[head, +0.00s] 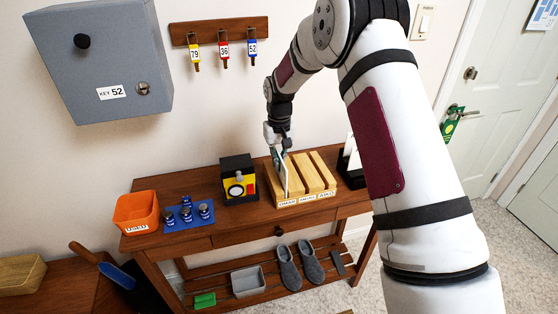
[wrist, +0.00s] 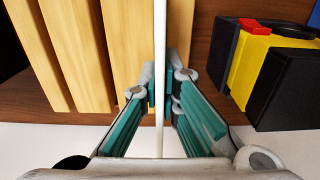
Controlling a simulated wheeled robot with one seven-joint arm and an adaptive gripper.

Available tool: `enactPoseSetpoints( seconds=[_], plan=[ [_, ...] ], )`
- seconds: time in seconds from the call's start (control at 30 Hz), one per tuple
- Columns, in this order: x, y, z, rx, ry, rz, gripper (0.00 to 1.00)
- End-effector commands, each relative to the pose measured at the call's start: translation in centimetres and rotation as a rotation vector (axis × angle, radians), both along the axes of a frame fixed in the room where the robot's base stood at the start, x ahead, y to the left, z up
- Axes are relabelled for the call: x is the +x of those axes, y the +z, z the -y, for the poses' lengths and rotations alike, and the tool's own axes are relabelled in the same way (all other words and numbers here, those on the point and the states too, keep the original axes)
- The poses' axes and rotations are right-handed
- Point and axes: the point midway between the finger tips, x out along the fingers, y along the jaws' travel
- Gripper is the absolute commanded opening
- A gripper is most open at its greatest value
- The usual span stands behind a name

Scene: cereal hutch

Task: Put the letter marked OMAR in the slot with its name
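My gripper (head: 281,153) is above the left part of the wooden letter rack (head: 305,177), pointing down. It is shut on a thin white letter (head: 284,178), held upright. In the wrist view the letter (wrist: 160,35) is a narrow edge-on strip between the fingertips (wrist: 160,85). The letter lines up with the rack's leftmost slot in the head view; I cannot tell how deep it sits. The slot's front label (head: 287,203) seems to read OMAR. Two more labelled slots lie to its right. Writing on the letter is hidden.
A black and yellow box (head: 238,180) stands close left of the rack. Farther left are small dark bottles on a blue mat (head: 176,222) and an orange bin (head: 137,212). A black holder (head: 350,165) is right of the rack. A grey key cabinet (head: 100,60) hangs upper left.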

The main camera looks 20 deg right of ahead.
Motion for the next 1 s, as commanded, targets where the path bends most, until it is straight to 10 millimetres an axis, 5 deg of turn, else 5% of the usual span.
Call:
enactPoseSetpoints(
  seconds=[0.4, 0.53, 0.77, 0.83, 1.0],
  plan=[
    [-0.02, -0.21, 0.00, 0.000, 0.000, 0.000, 0.00],
    [-0.02, -0.21, 0.00, 0.000, 0.000, 0.000, 0.28],
    [-0.02, -0.20, 0.00, 0.000, 0.000, 0.000, 0.28],
    [-0.02, -0.21, 0.00, 0.000, 0.000, -0.001, 0.44],
    [-0.02, -0.21, 0.00, 0.000, 0.000, -0.001, 0.45]
  ],
)
